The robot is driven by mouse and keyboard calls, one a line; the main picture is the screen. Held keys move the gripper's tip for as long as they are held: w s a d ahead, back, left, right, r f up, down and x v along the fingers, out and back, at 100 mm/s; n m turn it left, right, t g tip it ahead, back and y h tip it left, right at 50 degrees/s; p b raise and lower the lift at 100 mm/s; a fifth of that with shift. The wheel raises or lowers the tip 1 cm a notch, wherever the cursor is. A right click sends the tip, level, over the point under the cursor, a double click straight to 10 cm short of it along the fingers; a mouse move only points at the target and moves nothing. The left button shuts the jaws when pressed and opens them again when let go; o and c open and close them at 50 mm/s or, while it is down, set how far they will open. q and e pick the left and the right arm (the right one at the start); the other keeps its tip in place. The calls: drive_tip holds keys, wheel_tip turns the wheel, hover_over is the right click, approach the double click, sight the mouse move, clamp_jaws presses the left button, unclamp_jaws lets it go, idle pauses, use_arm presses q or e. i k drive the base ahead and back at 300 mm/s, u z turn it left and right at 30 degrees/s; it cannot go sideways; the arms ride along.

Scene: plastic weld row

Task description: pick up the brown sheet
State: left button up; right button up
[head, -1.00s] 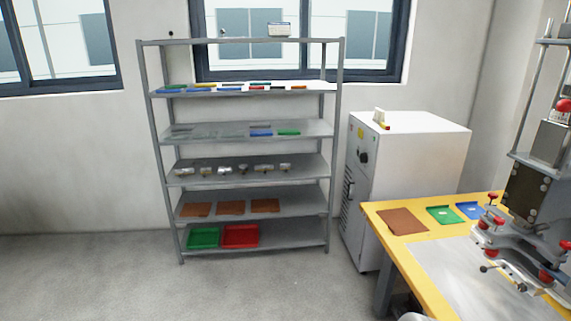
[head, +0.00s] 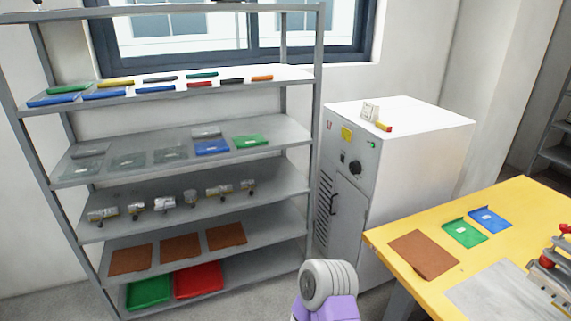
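A brown sheet (head: 422,254) lies flat on the yellow table (head: 520,211), near its left corner. More brown sheets lie side by side on a lower shelf of the grey rack: a left one (head: 130,259), a middle one (head: 181,249) and a right one (head: 226,236). A white and purple part of my arm shows at the bottom middle, in front of the rack and cabinet. Neither of my grippers is in the picture.
A green piece (head: 464,232) and a blue piece (head: 490,219) lie beside the table's brown sheet. A clamp machine (head: 552,268) stands at the right. A white cabinet (head: 400,150) stands between rack and table. Green (head: 149,290) and red (head: 198,279) trays fill the rack's bottom shelf.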

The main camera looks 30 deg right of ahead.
sight(429, 259)
drive_tip(key=z, duration=0.7)
drive_tip(key=i, duration=1.25)
drive_tip(key=z, duration=1.25)
